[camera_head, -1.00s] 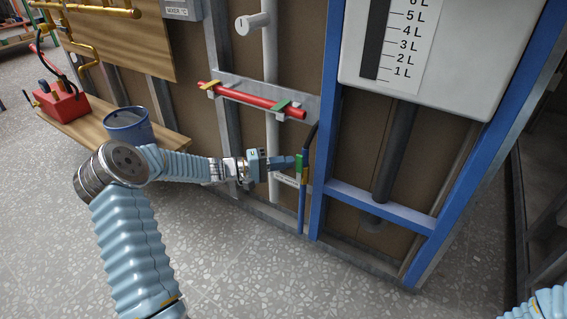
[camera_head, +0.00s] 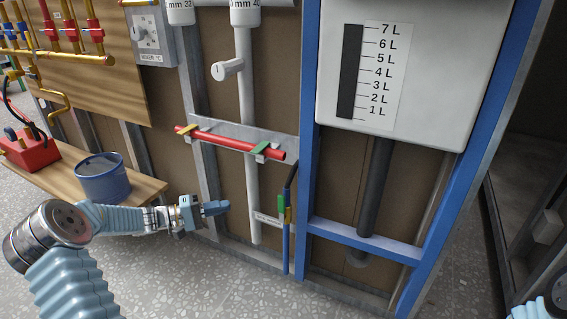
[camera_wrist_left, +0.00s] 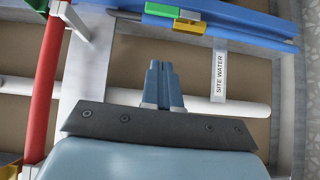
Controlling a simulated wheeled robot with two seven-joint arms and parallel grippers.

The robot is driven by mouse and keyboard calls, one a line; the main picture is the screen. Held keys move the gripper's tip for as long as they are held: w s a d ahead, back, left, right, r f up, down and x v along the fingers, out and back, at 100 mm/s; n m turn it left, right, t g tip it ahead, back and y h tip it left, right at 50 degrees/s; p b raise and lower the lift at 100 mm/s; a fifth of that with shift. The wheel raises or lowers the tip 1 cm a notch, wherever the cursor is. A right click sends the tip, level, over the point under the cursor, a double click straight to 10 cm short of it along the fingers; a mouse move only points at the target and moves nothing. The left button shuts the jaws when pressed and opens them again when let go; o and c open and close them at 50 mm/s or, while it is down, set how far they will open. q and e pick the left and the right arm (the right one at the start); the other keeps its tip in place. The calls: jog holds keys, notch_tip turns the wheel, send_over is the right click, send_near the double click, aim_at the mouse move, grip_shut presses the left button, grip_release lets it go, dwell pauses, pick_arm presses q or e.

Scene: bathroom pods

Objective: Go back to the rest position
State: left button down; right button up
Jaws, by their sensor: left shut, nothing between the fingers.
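My left gripper (camera_head: 217,208) is shut and empty in the head view, low in front of the wall frame. It stands apart from the vertical blue pipe (camera_head: 286,240) with its green and yellow valve parts (camera_head: 284,205), to the right of the gripper. In the left wrist view the closed fingers (camera_wrist_left: 162,72) point toward the blue pipe (camera_wrist_left: 250,28). The green part (camera_wrist_left: 160,10) and yellow part (camera_wrist_left: 189,27) show beyond the fingertips. My right gripper is not seen; only a bit of my right arm shows at the lower right corner of the head view.
A red pipe (camera_head: 230,143) with valves crosses the frame above my left gripper. A blue bucket (camera_head: 103,180) and a red toolbox (camera_head: 30,150) stand on a wooden bench (camera_head: 60,180) to the left. A white tank (camera_head: 430,70) hangs at the right. The speckled floor (camera_head: 190,280) is clear.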

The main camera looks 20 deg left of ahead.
pick_arm(q)
jog(key=s+d+f+g+y+p, duration=0.2)
jog(key=s+d+f+g+p, duration=0.15)
jog(key=d+f, duration=0.45)
jog(key=s+d+f+g+y+p, duration=0.2)
jog(key=s+d+f+g, duration=0.3)
jog(key=d, duration=0.6)
jog(key=s+d+f+m+g+y+p, duration=0.1)
jog(key=s+d+f+m+y+p, duration=0.1)
jog(key=s+d, duration=0.3)
jog(key=s+d+f+m+g+y+p, duration=0.1)
jog(key=s+d+f+m+y+p, duration=0.1)
jog(key=s, duration=0.8)
jog(key=d+m+y+p, duration=0.1)
jog(key=d+p, duration=0.1)
jog(key=d, duration=0.1)
jog(key=shift+f+m+y, duration=0.35)
jog(key=shift+m+y, duration=0.05)
